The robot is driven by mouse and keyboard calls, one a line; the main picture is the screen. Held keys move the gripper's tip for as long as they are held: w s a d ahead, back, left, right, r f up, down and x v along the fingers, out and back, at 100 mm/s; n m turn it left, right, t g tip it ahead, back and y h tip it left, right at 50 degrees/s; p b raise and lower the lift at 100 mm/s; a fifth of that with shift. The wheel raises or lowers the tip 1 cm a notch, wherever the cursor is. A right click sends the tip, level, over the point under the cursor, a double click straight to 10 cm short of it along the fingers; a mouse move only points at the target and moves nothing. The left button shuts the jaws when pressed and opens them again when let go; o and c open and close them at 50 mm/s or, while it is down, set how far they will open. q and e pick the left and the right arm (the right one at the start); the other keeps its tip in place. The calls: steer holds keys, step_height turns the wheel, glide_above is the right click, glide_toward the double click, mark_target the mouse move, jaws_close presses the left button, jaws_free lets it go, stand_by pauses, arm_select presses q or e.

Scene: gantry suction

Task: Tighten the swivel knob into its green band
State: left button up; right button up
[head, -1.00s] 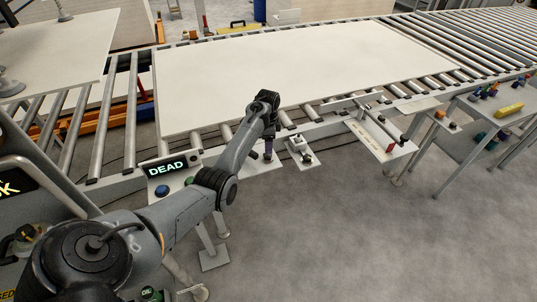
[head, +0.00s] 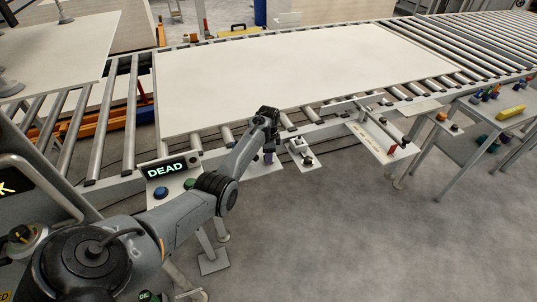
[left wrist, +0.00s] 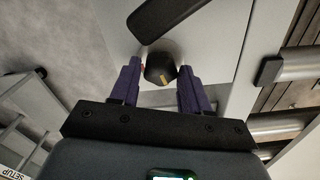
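The swivel knob (left wrist: 160,68) is a dark round knob with a yellow pointer mark, in the left wrist view. A small red mark shows at its left side. My left gripper (left wrist: 161,72) is open, its two purple fingers on either side of the knob, with a visible gap on the right; contact on the left is unclear. In the head view my left gripper (head: 268,157) points down at the plate on the conveyor's front edge and hides the knob there. I cannot make out the green band in either view.
A dark lever-like bar (left wrist: 166,17) lies just beyond the knob in the left wrist view. In the head view, a DEAD display (head: 166,170) with a blue button (head: 161,193) stands left of the gripper. A small bracket (head: 301,153) is close on its right. A large pale board (head: 300,70) covers the rollers.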

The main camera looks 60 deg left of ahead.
arm_select(q)
steer(key=c, duration=0.6)
steer(key=shift+r+m+p, duration=0.2)
steer(key=shift+m+p, duration=0.5)
steer(key=shift+p, duration=0.05)
steer(key=shift+m+p, duration=0.5)
steer(key=shift+m, duration=0.2)
steer(key=shift+f+m+p, duration=0.1)
steer(key=shift+m+p, duration=0.3)
steer(key=shift+m, duration=1.3)
steer(key=o, duration=1.1)
steer(key=shift+c, duration=0.2)
